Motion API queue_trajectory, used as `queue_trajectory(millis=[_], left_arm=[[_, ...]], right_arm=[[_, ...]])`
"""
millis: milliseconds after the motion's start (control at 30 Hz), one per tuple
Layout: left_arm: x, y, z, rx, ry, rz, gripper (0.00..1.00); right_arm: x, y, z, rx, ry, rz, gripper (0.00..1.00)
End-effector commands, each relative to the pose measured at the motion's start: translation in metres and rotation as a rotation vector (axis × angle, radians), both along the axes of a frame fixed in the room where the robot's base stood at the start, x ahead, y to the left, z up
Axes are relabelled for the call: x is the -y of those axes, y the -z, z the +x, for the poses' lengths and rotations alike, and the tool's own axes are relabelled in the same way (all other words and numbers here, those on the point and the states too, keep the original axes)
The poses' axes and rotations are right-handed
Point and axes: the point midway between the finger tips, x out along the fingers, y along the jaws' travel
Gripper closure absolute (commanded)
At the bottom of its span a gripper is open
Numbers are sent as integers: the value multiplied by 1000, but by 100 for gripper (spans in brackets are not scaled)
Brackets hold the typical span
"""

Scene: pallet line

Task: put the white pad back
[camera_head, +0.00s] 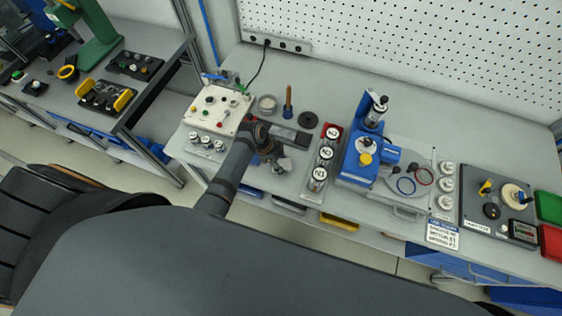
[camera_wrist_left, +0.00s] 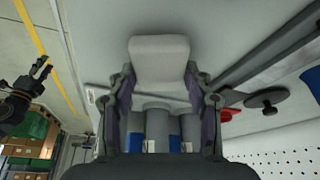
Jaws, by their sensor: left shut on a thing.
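The white pad (camera_wrist_left: 160,60) is a pale block with rounded corners, held between the two fingertips of my left gripper (camera_wrist_left: 160,85) in the left wrist view. In the head view my left gripper (camera_head: 274,157) is over the bench, left of a row of jars, and the pad (camera_head: 284,165) shows as a small pale shape by its tip. I cannot tell whether the pad touches the bench. My right gripper (camera_wrist_left: 42,70) seems to show small at the left of the left wrist view, its fingers apart; the head view does not show it.
A control box (camera_head: 217,109) stands left of the gripper. A dark flat plate (camera_head: 290,137) lies just behind it. Several jars (camera_head: 319,174) stand to the right, then a blue press (camera_head: 360,160). The pegboard (camera_head: 420,60) closes the back.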

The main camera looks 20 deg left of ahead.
Motion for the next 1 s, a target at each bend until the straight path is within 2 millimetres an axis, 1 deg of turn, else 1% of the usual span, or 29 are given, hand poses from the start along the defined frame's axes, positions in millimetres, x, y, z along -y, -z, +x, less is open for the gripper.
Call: queue_trajectory(millis=[100,300,400,433,567,600,867,933,1000], left_arm=[[0,6,1,3,0,0,79],[-1,7,1,3,0,1,79],[-1,10,0,3,0,1,79],[-1,9,1,3,0,1,47],[-1,9,0,3,0,1,29],[-1,9,0,3,0,1,27],[-1,8,0,3,0,1,27],[-1,3,0,3,0,1,27],[-5,-1,0,5,-1,2,27]], right_arm=[[-3,-1,0,0,2,4,60],[-4,-1,0,0,1,5,60],[-4,2,0,0,2,4,60],[-3,1,0,0,2,4,60],[-1,0,0,0,1,1,60],[0,0,0,0,0,0,60],[2,0,0,0,-1,-3,60],[2,-3,0,0,-1,-3,60],[2,1,0,0,-1,-3,60]])
